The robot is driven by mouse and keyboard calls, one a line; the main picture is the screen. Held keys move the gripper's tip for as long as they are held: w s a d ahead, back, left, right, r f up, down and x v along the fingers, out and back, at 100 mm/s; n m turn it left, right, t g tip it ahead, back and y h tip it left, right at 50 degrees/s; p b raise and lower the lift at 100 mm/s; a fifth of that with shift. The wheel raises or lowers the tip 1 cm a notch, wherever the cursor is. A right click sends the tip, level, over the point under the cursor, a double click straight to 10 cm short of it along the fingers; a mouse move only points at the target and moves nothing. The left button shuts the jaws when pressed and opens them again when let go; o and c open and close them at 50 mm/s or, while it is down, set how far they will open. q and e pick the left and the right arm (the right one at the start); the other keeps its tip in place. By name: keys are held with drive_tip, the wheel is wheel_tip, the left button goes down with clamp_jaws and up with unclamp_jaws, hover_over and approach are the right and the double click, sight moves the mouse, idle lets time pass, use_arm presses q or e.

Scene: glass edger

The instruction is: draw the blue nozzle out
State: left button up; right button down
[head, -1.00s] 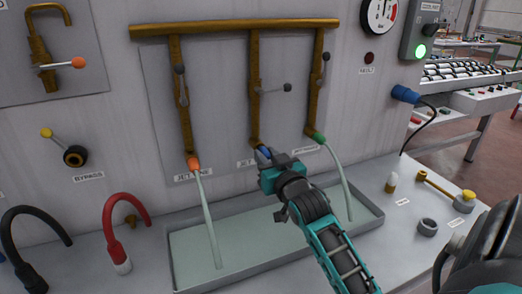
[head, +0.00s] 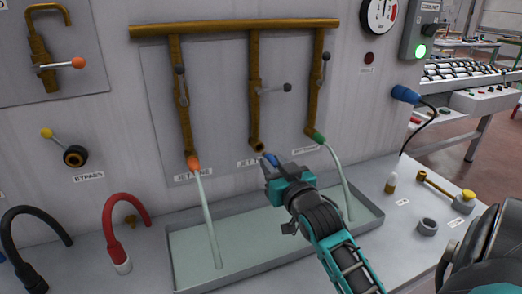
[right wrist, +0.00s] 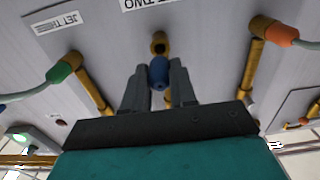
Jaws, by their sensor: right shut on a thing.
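The blue nozzle (head: 271,159) is between the fingers of my right gripper (head: 269,161), which is shut on it. In the right wrist view the blue nozzle (right wrist: 158,73) sits between the two grey fingers. The open end of the middle brass pipe (head: 257,145) is just beyond it. In the head view a small gap shows between nozzle and pipe end. In the right wrist view the bare pipe mouth (right wrist: 158,43) shows just past the nozzle. My left gripper is not in view.
An orange nozzle (head: 193,162) and a green nozzle (head: 318,137) on the side pipes pour pale jets into the grey tray (head: 180,284). Red (head: 122,263) and black (head: 34,276) hoses stand at left. A grey ring (head: 428,227) and a brass fitting (head: 435,186) lie at right.

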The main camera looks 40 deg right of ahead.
drive_tip(key=shift+s, duration=0.1)
drive_tip(key=v, duration=0.9)
drive_tip(key=shift+s, duration=0.35)
drive_tip(key=shift+a, duration=0.1)
